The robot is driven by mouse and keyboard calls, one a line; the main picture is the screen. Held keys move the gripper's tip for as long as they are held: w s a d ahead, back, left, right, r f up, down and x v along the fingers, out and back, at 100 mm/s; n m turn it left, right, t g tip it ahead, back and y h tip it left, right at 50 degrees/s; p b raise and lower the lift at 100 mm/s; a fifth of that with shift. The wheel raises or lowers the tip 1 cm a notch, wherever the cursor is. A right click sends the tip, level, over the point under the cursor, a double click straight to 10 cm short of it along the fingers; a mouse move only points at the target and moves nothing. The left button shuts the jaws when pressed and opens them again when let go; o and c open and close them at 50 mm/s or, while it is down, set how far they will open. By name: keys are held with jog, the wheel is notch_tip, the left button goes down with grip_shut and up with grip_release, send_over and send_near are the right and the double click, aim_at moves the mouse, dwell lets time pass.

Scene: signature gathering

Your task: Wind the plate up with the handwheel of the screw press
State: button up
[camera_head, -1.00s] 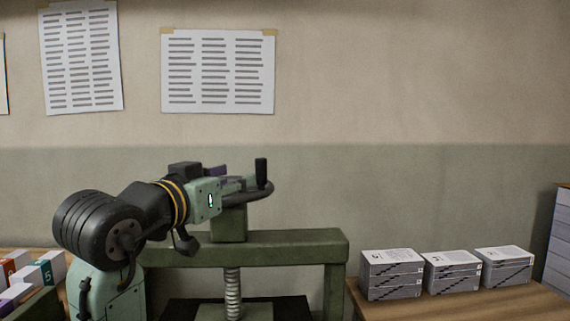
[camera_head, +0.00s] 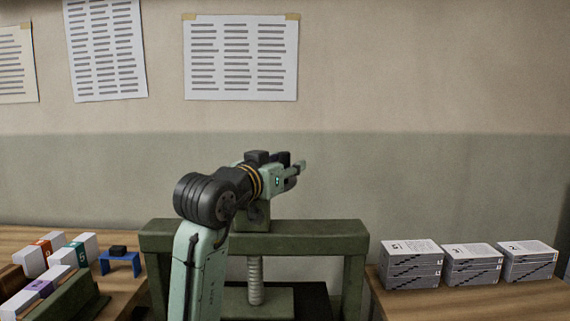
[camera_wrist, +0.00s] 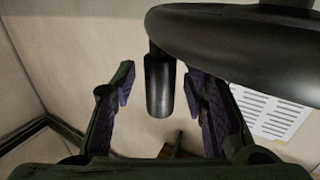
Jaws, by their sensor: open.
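The green screw press (camera_head: 330,242) stands in the middle of the head view, with its threaded screw (camera_head: 255,280) below the crossbeam. My arm and gripper (camera_head: 298,172) are above the beam and largely hide the handwheel there. In the wrist view the dark handwheel rim (camera_wrist: 240,42) crosses the upper right. Its black handle (camera_wrist: 160,88) hangs in the picture between my two open fingers, with a gap visible on both sides. A green block (camera_head: 232,303) sits at the screw's lower end; I cannot tell its exact height.
Stacks of printed paper (camera_head: 411,266) stand on the right table. White boxes with coloured bands (camera_head: 78,250) and a small blue stand (camera_head: 120,264) are on the left table. Sheets hang on the wall behind. Wall space right of the press is clear.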

jog(key=shift+c, duration=0.5)
grip_shut()
dwell(0.3)
